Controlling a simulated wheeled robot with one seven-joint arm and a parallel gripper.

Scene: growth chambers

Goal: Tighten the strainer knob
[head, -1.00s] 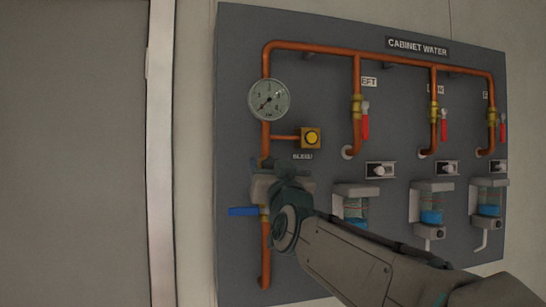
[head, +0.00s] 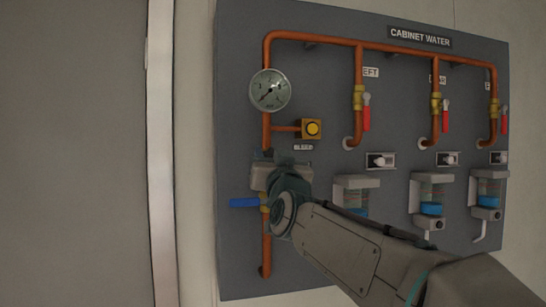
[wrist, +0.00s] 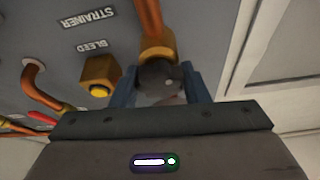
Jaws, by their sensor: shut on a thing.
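The strainer knob (wrist: 158,76) is a dark round piece below a brass fitting (wrist: 157,50) on the copper pipe in the wrist view. My gripper (wrist: 160,80) has its two blue fingers on either side of the knob and is shut on it. Part of the knob is hidden behind the gripper body. In the head view my gripper (head: 281,168) is at the left pipe, below the gauge, and hides the knob. The STRAINER label (wrist: 90,18) shows in the wrist view.
A yellow bleed button (head: 312,129) sits just right of the pipe, above my gripper. A blue lever (head: 245,202) sticks out left below it. A pressure gauge (head: 270,90) is above. Red-handled valves and several water cups are to the right.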

